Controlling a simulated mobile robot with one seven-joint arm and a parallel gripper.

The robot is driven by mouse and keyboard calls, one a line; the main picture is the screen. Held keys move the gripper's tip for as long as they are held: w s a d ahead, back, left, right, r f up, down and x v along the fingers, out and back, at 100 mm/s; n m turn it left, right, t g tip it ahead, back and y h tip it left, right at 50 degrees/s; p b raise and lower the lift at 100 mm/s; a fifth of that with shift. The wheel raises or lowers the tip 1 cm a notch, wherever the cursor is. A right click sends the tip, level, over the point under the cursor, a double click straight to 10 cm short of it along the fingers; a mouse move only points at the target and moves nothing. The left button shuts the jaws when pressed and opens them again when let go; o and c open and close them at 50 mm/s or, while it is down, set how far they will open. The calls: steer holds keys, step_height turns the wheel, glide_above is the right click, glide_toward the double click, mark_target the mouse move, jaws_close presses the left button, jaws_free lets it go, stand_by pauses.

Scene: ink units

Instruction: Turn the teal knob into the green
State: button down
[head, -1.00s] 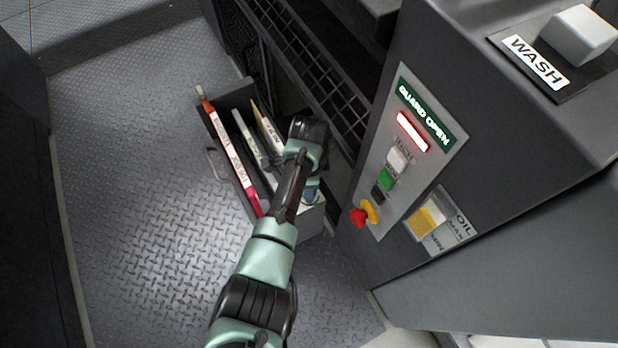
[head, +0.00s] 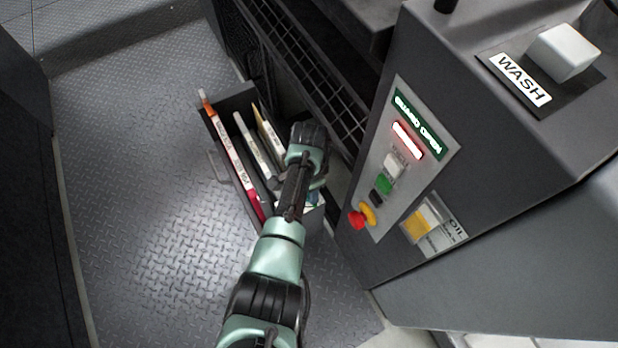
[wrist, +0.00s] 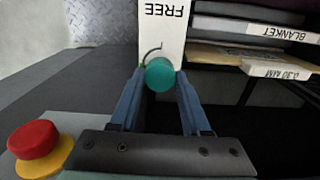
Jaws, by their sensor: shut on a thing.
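The teal knob (wrist: 160,74) is round and sits between the fingertips of my gripper (wrist: 159,82) in the wrist view. The blue fingers are shut on it from both sides. Behind the knob is a white plate marked FREE (wrist: 163,30), with the word upside down. A thin dark curved line on the plate runs by the knob. In the head view my arm hides the knob and most of the gripper, above the right end of the open drawer.
The open drawer (head: 218,158) holds several upright labelled packs. The grey machine (head: 510,165) stands close on the right, with a lit GUARD OPEN panel (head: 418,125). A red stop button (head: 356,219) on a yellow base juts out; it also shows in the wrist view (wrist: 33,139). Floor on the left is clear.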

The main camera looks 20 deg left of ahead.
steer(key=shift+s, duration=0.1)
steer(key=shift+c, duration=1.8)
jaws_free()
step_height(320, 180, up, 13)
steer(key=p, duration=0.5)
